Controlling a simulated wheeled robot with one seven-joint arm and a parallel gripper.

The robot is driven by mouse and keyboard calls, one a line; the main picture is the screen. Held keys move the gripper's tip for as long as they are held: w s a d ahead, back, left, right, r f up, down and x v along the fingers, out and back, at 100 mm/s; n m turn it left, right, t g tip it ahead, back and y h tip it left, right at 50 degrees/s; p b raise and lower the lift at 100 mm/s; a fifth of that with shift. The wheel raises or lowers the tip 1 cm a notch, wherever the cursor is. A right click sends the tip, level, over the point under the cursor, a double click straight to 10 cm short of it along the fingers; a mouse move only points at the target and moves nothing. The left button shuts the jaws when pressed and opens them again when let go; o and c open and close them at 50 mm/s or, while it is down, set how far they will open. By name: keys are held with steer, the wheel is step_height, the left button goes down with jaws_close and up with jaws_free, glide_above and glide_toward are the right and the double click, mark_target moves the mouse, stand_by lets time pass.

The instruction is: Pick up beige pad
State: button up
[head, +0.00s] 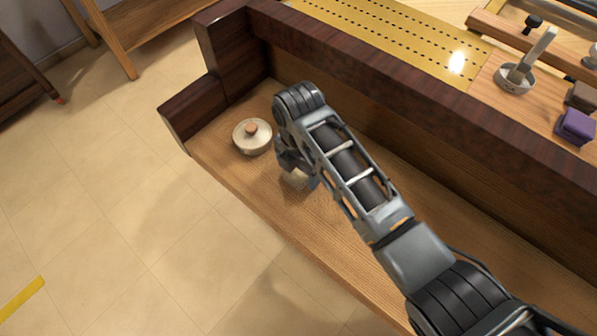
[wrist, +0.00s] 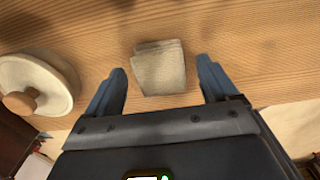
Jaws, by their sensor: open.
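The beige pad (wrist: 160,70) is a small, worn, squarish piece lying on the wooden shelf, seen in the wrist view. It lies between the two fingertips of my gripper (wrist: 162,72), a little beyond them in the picture. The blue-grey fingers are spread wide, with a gap on each side of the pad, and hold nothing. In the head view my gripper (head: 297,178) hangs low over the shelf, and the hand largely hides the spot beneath it.
A round cream lidded pot with a wooden knob (head: 252,136) stands just left of my gripper, also in the wrist view (wrist: 45,84). The dark wooden frame (head: 360,80) rises behind. The shelf (head: 225,160) drops off at its front edge. A purple block (head: 576,126) sits on the upper ledge.

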steer(key=shift+f, duration=0.45)
steer(key=c, duration=1.1)
